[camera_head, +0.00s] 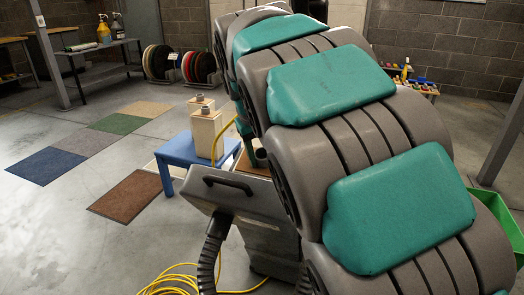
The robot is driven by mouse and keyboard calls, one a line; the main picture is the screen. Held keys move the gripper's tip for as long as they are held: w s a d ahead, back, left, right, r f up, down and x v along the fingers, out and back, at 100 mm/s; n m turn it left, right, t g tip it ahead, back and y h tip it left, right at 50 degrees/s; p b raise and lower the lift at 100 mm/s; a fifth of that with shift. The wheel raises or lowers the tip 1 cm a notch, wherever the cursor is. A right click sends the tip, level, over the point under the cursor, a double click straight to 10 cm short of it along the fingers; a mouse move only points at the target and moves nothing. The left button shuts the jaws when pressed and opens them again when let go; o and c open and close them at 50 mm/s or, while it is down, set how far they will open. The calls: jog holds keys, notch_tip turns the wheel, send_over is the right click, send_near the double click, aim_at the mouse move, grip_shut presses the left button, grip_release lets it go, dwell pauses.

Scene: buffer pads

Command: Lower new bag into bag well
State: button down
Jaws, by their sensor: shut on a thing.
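My gripper is not visible; my large grey arm with teal pads fills the middle and right and hides what lies behind it. A grey machine (270,238) stands partly behind the arm, with a tilted grey panel bearing a black handle (228,184). I cannot make out the bag well inside it. I cannot tell which is the new bag, or see a bag in my gripper.
The blue table (176,152) stands behind the machine. A black ribbed hose (208,262) and coiled yellow cord (172,282) lie at the machine's front left. Coloured floor mats (45,165) lie left. A green bin (500,222) is at right. The left floor is otherwise open.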

jog(key=shift+b+x, duration=0.65)
jog(key=shift+x, duration=2.45)
jog(key=shift+c, duration=1)
grip_release()
jog(key=v, duration=0.7)
jog(key=shift+r, duration=0.15)
jog(key=p+v, duration=0.2)
jog(key=v, duration=0.3)
jog(key=shift+r, duration=0.25)
jog(key=shift+s+a+f, duration=0.1)
